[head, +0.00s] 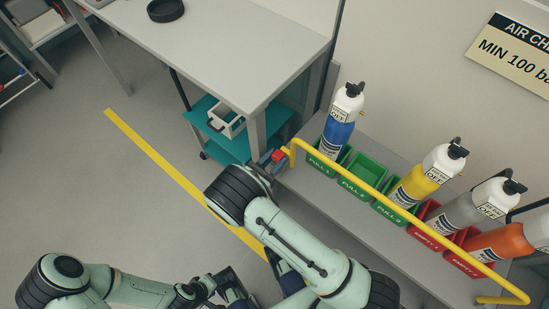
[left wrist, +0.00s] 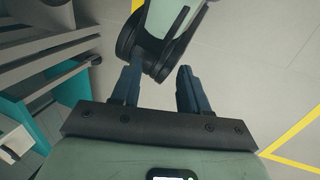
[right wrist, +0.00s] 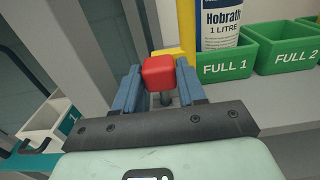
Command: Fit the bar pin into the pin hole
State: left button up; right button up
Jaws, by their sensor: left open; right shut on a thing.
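The bar pin has a red block-shaped head (right wrist: 158,73) with a short grey shaft (right wrist: 167,99) partly showing below it. My right gripper (right wrist: 158,90) is shut on the red head, with one blue finger on each side. In the head view the red head (head: 278,156) is beside the left end of the yellow bar (head: 340,172). A yellow piece (right wrist: 168,52) shows just behind the head in the right wrist view. The pin hole is hidden, and I cannot tell whether the shaft is in it. My left gripper (left wrist: 158,78) is open and empty, close to a link of my right arm.
The shelf (head: 325,198) holds green bins (head: 362,177) and red bins (head: 428,212) with several bottles behind the bar. A grey table (head: 225,45) stands at the back, with a teal cart (head: 215,135) under it. A yellow line (head: 160,153) crosses the open floor.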

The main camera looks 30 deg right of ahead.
aim_at(273, 166)
pick_arm(q)
jog(key=shift+f+b, duration=0.35)
jog(key=shift+f, duration=0.15)
pick_arm(e)
jog(key=shift+f, duration=0.65)
